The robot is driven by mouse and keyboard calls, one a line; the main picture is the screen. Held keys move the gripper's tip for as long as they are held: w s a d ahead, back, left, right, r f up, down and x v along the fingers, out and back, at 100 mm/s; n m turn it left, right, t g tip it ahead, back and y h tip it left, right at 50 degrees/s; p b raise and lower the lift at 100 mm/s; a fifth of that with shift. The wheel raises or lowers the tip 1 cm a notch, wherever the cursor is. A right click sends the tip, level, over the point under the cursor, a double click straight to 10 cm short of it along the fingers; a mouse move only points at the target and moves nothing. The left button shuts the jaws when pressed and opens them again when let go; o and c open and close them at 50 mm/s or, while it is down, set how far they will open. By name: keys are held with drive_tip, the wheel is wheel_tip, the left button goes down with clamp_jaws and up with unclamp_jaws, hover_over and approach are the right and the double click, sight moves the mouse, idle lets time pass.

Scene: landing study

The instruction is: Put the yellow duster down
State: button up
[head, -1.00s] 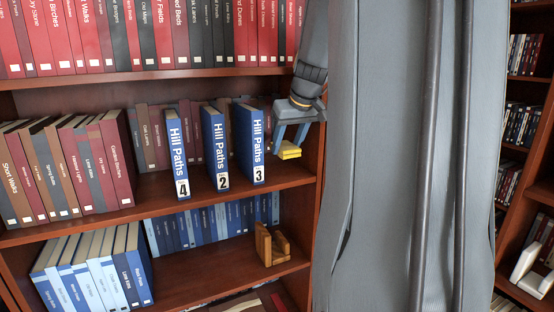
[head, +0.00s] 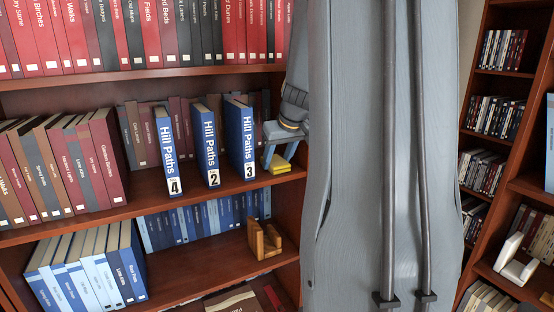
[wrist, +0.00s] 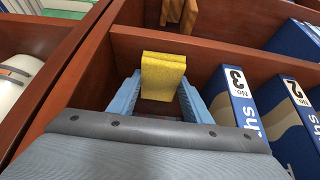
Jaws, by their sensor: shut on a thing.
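The yellow duster (head: 279,169) is between the fingers of my gripper (head: 277,157), low over the right end of the middle shelf (head: 225,199), right of the Hill Paths book 3 (head: 240,142). I cannot tell whether the duster touches the shelf board. In the wrist view, the duster (wrist: 163,74) shows upright between the two blue fingers of my gripper (wrist: 160,92), which is shut on it. The book numbered 3 (wrist: 236,98) stands to the right of the fingers there.
Hill Paths books 2 (head: 207,145) and 4 (head: 167,150) stand further left on that shelf. A wooden bookend (head: 264,241) is on the shelf below. The bookcase's side panel is close on the right. My grey arm hides much of the right side.

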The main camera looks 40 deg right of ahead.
drive_tip(key=o, duration=1.1)
drive_tip(key=shift+o, duration=0.2)
drive_tip(key=shift+s+r, duration=0.1)
drive_tip(key=shift+r, duration=0.4)
drive_tip(key=b+v, duration=0.1)
drive_tip(key=v, duration=1)
drive_tip(key=shift+s+r, duration=0.1)
drive_tip(key=shift+r, duration=0.05)
